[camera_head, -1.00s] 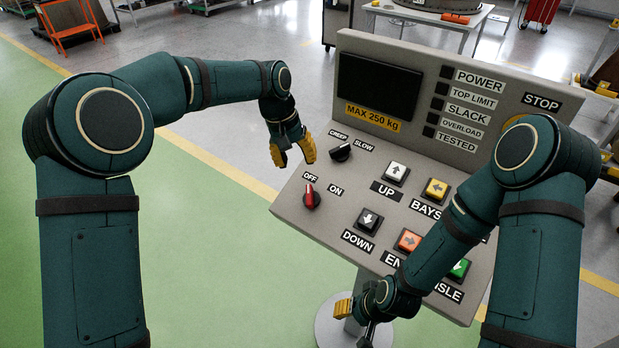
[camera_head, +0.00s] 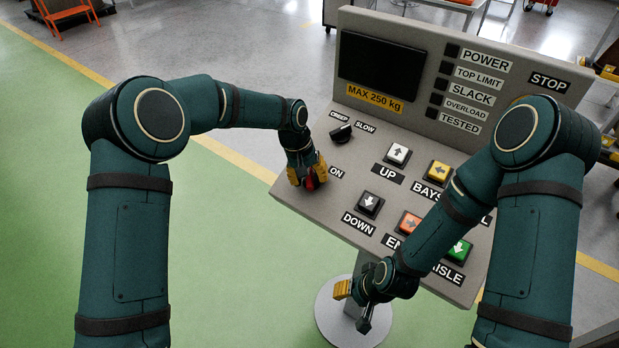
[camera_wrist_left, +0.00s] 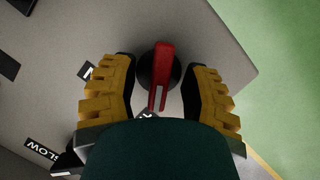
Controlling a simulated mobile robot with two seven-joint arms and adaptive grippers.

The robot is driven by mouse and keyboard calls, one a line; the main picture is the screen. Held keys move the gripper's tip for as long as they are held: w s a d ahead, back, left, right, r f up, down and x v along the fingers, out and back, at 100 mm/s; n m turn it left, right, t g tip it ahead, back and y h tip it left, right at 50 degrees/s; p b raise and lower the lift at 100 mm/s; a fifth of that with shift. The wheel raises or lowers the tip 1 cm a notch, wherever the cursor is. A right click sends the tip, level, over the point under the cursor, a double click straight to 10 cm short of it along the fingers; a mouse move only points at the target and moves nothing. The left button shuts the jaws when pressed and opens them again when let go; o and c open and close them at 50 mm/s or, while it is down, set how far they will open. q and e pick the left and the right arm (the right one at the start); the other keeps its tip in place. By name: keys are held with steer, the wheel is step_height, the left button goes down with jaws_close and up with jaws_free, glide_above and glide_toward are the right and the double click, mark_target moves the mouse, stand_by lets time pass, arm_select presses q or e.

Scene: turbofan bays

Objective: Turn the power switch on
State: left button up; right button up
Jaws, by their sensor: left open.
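The power switch is a red rotary knob on a black base, between the OFF and ON labels on the grey control panel (camera_head: 310,212). In the head view only a bit of the red knob (camera_head: 310,184) shows, behind my left fingers. My left gripper (camera_head: 308,180) is over it, open. In the left wrist view the red knob (camera_wrist_left: 161,75) stands between the two yellow-padded fingers of the left gripper (camera_wrist_left: 162,85), with a gap on each side. My right gripper (camera_head: 352,306) hangs low in front of the panel's lower edge; its fingers look apart.
The black CREEP/SLOW knob (camera_head: 341,133) is just behind my left gripper. The UP button (camera_head: 398,154), DOWN button (camera_head: 370,204), yellow button (camera_head: 438,172) and orange button (camera_head: 409,223) lie to the right. A dark screen (camera_head: 380,70) and unlit lamps are on the upright part.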

arm_select(q)
steer(key=shift+f, duration=0.2)
jaws_close()
steer(key=shift+d+m, duration=0.1)
steer(key=shift+m, duration=0.3)
steer(key=m+y, duration=0.1)
steer(key=m, duration=0.1)
steer(key=shift+s+m, duration=0.1)
steer(key=shift+m, duration=0.2)
steer(key=m+y+b, duration=0.1)
steer(key=m, duration=0.2)
steer(key=shift+f+t, duration=0.1)
steer(key=shift+t, duration=0.3)
steer(key=m+t, duration=0.1)
steer(key=m, duration=0.2)
steer(key=m+y+b, duration=0.1)
steer(key=m, duration=0.2)
steer(key=shift+m+t+y, duration=0.3)
steer(key=shift+m+t, duration=0.1)
